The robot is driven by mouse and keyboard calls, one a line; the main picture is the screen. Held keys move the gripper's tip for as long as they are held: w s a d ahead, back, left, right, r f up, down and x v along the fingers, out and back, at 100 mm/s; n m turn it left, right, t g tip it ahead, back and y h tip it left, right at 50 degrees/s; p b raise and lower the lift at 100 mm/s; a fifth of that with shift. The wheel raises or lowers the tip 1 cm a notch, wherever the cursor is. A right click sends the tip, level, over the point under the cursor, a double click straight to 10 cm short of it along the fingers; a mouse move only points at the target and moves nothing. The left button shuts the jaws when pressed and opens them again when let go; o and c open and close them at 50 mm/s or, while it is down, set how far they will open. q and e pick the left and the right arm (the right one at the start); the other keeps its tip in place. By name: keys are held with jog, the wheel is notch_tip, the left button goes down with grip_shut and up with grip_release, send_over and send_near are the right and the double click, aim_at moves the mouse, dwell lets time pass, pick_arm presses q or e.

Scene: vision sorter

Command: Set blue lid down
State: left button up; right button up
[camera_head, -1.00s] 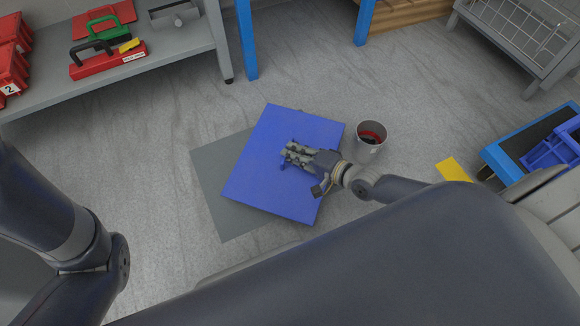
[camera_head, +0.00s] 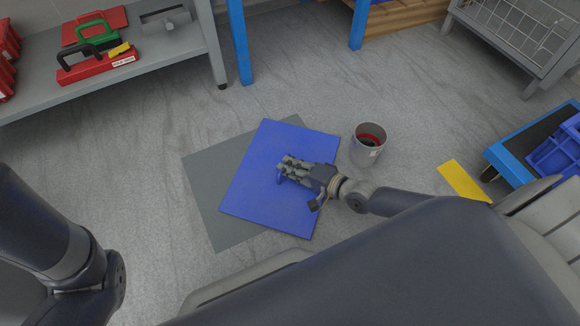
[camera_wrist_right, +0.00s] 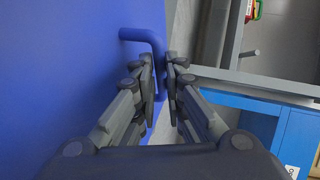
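The blue lid (camera_head: 265,195) is a flat square panel in the head view, over part of a grey mat (camera_head: 205,190) on the floor. Whether it touches the mat or hangs just above cannot be told. My right gripper (camera_head: 281,171) reaches over the lid from the right. In the right wrist view, my right gripper (camera_wrist_right: 163,75) is shut on the lid's blue bar handle (camera_wrist_right: 145,37), and the lid's face (camera_wrist_right: 60,80) fills the left half. My left arm shows at the left of the head view, but its gripper is out of frame.
A grey bin (camera_head: 369,152) with something red and dark inside stands close right of the lid. A yellow floor marking (camera_head: 463,181) and a blue-edged platform (camera_head: 510,168) lie further right. A grey shelf (camera_head: 165,72) with red cases stands at the upper left. Floor left of the mat is clear.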

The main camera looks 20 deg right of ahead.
jog(key=shift+o, duration=1.4)
jog(key=shift+r, duration=0.1)
